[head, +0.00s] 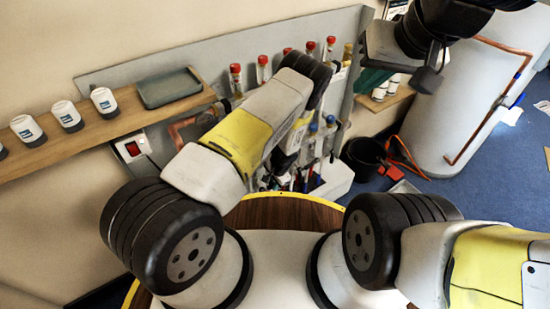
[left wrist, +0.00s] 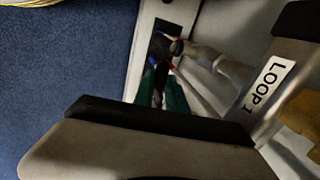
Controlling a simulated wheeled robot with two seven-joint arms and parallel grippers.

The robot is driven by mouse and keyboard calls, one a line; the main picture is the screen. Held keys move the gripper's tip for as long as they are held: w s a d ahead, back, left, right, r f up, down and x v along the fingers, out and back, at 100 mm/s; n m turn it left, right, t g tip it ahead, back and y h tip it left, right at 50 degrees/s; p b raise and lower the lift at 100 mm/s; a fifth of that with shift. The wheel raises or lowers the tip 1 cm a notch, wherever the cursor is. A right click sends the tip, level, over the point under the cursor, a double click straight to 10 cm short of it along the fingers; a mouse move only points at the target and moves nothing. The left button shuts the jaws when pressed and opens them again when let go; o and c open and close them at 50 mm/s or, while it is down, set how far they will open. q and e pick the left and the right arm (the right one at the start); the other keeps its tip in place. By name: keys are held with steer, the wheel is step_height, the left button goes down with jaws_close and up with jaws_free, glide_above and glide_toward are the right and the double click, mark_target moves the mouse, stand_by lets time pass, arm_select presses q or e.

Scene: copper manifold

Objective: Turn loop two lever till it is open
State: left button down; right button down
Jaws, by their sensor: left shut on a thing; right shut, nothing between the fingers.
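My left arm reaches over to the grey manifold board (head: 130,75), and its links hide the fingers in the head view. In the left wrist view the green fingers of my left gripper (left wrist: 161,92) are shut on a narrow dark piece, seemingly a lever. No label shows on it, so I cannot tell which loop it belongs to. A "LOOP 1" label (left wrist: 267,84) shows to the right of the fingers. Red-capped parts (head: 263,66) line the board, with blue-capped ones (head: 331,121) lower down. My right gripper (head: 371,80) is shut and empty at the upper right, apart from the board.
A wooden shelf (head: 60,142) on the left holds white jars (head: 104,101) and a dark tray (head: 170,88). A white cylinder tank (head: 450,120) with a copper pipe (head: 490,115) stands right. A black bucket (head: 362,158) is on the blue floor. A round wooden table (head: 290,213) lies below.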

stand_by(0.8)
arm_select(q)
steer(key=f+t+h, duration=0.1)
steer(key=t+h, duration=0.1)
steer(key=h, duration=0.1)
steer(key=shift+s+a+f+n, duration=0.2)
steer(key=shift+a+f+n, duration=0.1)
steer(key=shift+f, duration=0.1)
steer(key=shift+f+t+h, duration=0.45)
steer(key=shift+t+h, duration=0.25)
steer(key=shift+w+d+f+t+h, duration=0.1)
steer(key=shift+f+t+h, duration=0.15)
steer(key=shift+t+h, duration=0.2)
steer(key=c, duration=1.3)
jaws_free()
steer(key=shift+c, duration=0.2)
